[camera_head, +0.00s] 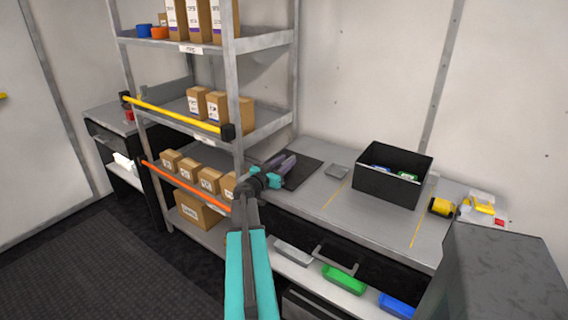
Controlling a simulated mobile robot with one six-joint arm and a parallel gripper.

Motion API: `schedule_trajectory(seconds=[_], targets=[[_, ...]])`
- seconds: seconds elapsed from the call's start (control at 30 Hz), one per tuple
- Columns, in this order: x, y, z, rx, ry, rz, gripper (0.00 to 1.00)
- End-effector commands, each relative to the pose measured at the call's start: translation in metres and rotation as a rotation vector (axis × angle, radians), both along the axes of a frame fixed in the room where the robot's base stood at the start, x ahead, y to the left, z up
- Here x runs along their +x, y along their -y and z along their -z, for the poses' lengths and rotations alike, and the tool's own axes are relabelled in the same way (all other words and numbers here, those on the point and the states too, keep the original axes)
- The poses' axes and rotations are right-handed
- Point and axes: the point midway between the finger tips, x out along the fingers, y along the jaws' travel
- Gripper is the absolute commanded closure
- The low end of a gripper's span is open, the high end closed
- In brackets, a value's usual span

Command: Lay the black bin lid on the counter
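The black bin lid (306,171) is a flat dark panel at the left end of the grey counter (322,200), next to the shelf rack. It looks level, but I cannot tell whether it rests fully on the counter. The black bin (385,188) stands uncovered on the counter to the right, with blue and green items inside.
A yellow tape-like object (441,207) sits right of the bin. The shelf rack (236,110) with cartons stands close left of my gripper. A grey block (500,270) fills the lower right. The counter's front strip is clear.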

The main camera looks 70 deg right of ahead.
Motion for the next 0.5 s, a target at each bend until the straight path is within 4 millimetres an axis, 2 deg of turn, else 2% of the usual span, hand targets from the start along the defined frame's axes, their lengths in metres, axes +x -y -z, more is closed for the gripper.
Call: schedule_trajectory(seconds=[0.37,0.5], targets=[[0.0,0.0,-0.013,0.0,-0.001,0.0,0.69],[0.003,-0.014,-0.008,-0.001,0.0,-0.001,0.69]])
